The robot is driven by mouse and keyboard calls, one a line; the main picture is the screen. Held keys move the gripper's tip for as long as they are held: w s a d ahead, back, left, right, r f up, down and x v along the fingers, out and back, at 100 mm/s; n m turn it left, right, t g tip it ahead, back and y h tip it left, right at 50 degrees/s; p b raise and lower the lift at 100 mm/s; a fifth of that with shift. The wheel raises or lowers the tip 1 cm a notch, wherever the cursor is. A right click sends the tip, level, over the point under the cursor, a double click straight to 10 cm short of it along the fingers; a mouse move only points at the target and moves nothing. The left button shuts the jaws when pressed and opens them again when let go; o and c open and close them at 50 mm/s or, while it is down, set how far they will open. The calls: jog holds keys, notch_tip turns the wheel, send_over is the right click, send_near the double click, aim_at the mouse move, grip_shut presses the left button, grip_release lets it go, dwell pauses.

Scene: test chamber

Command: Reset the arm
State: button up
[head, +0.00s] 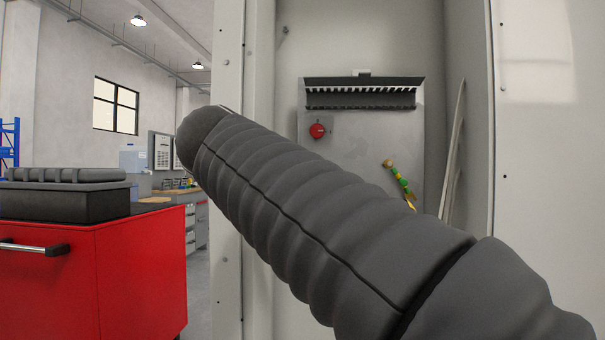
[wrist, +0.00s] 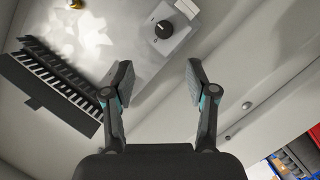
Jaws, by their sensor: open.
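My arm, in a dark grey ribbed sleeve, reaches across the head view from the lower right to the upper left, in front of an open wall cabinet (head: 460,60). My gripper is out of sight in the head view. In the wrist view my gripper (wrist: 158,82) is open, its two fingers apart with nothing between them. Beyond the fingertips is a light grey box with a black knob (wrist: 164,29), apart from the fingers. The black slotted rack (wrist: 55,85) lies to the left of the fingers in that view.
In the head view, the cabinet's back panel holds the slotted rack (head: 360,93), a red knob (head: 317,130) and a yellow-green part (head: 400,185) partly behind my arm. A red tool cabinet (head: 140,275) stands at left. Floor shows between it and the cabinet frame.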

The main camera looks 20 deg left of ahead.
dwell(0.4)
jog(key=d+f+m+g+h+p, duration=0.1)
jog(key=d+f+g, duration=0.2)
jog(key=d+f, duration=0.75)
jog(key=d+f+m+g, duration=0.1)
jog(key=d+f+g, duration=0.2)
jog(key=d+f, duration=0.75)
jog(key=s+d+f+m+g+y+p, duration=0.1)
jog(key=s+d+f+m+g, duration=0.2)
jog(key=s+d+f, duration=1.3)
notch_tip(320, 180, down, 4)
jog(key=s+m, duration=0.2)
jog(key=m, duration=0.1)
jog(key=shift+d+m+g+y, duration=0.15)
jog(key=shift+m+g+y, duration=0.15)
jog(key=shift+g, duration=0.1)
